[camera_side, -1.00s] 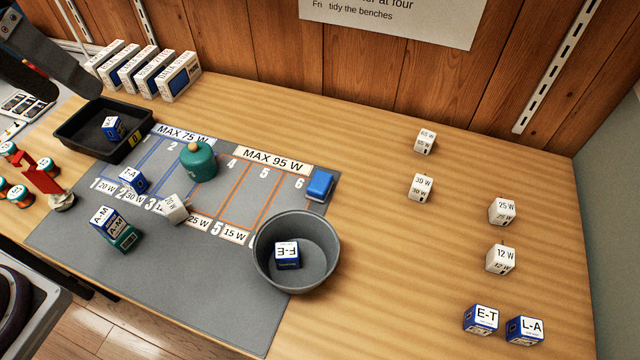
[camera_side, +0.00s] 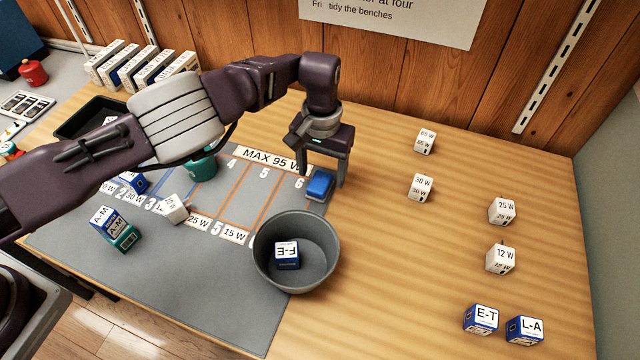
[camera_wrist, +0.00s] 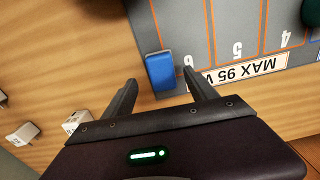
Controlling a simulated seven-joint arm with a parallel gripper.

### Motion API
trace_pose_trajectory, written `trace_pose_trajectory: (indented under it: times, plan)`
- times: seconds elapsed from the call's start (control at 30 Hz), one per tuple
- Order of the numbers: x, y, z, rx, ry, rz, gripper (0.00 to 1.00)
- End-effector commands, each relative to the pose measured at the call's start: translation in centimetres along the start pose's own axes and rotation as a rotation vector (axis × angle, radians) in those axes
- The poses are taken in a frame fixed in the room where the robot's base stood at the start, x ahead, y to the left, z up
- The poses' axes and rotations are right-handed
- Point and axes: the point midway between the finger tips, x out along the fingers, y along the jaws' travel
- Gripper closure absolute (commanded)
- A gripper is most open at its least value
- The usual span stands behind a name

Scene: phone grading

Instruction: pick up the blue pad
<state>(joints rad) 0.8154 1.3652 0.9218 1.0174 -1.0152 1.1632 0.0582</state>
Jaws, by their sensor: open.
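The blue pad (camera_side: 320,184) lies at the right edge of the grey mat, beside the number 6, in the side view. In the wrist view the blue pad (camera_wrist: 160,70) shows just beyond the fingertips, between their lines. My gripper (camera_side: 322,180) is open, pointing down, with its fingers at the back of the pad. In the wrist view my gripper (camera_wrist: 160,86) has one finger on each side, apart, with nothing between the pads that I can see. Whether a finger touches the pad I cannot tell.
A grey bowl (camera_side: 268,262) holding a blue-and-white cube (camera_side: 287,254) stands just in front of the pad. White cubes (camera_side: 421,187) stand to the right on the bare wood. The wooden wall (camera_side: 400,90) is behind. My arm hides part of the black tray (camera_side: 85,118) and the teal weight (camera_side: 203,168).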

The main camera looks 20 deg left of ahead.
Motion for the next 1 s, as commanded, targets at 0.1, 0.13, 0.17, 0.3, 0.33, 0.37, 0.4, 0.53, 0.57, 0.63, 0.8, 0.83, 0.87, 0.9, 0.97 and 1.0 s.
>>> trace_pose_trajectory:
  times: [0.1, 0.13, 0.17, 0.3, 0.33, 0.37, 0.4, 0.53, 0.57, 0.63, 0.8, 0.83, 0.87, 0.9, 0.97, 1.0]
  plan:
    - [2.4, -0.4, 0.2, 0.001, -0.002, -0.004, 0.34]
    - [2.8, -0.3, 0.2, 0.001, -0.002, -0.003, 0.34]
    - [3.2, -0.4, 0.2, 0.001, -0.002, -0.003, 0.34]
    - [3.7, -0.3, 0.1, -0.001, 0.000, 0.000, 0.34]
    - [3.7, -0.3, 0.1, -0.001, 0.000, 0.000, 0.34]
    - [3.7, -0.3, 0.1, -0.001, 0.000, 0.000, 0.34]
    - [3.6, -0.3, 0.1, -0.001, 0.000, 0.000, 0.34]
    - [3.6, -0.3, 0.1, -0.001, 0.000, 0.000, 0.53]
    - [3.6, -0.3, 0.1, -0.001, 0.000, 0.000, 0.59]
    - [3.6, -0.3, 0.1, -0.001, 0.000, 0.000, 0.73]
    - [3.6, -0.3, 0.1, -0.001, 0.000, 0.000, 0.99]
    - [3.6, -0.3, 0.1, -0.001, 0.000, 0.000, 0.99]
    - [3.6, -0.3, 0.1, -0.001, 0.000, 0.000, 0.99]
    - [3.6, -0.3, 0.1, -0.001, 0.000, 0.000, 0.99]
    - [3.5, -0.3, 0.1, -0.001, 0.000, 0.000, 1.00]
    - [3.3, -0.3, 0.1, -0.001, 0.000, 0.001, 1.00]
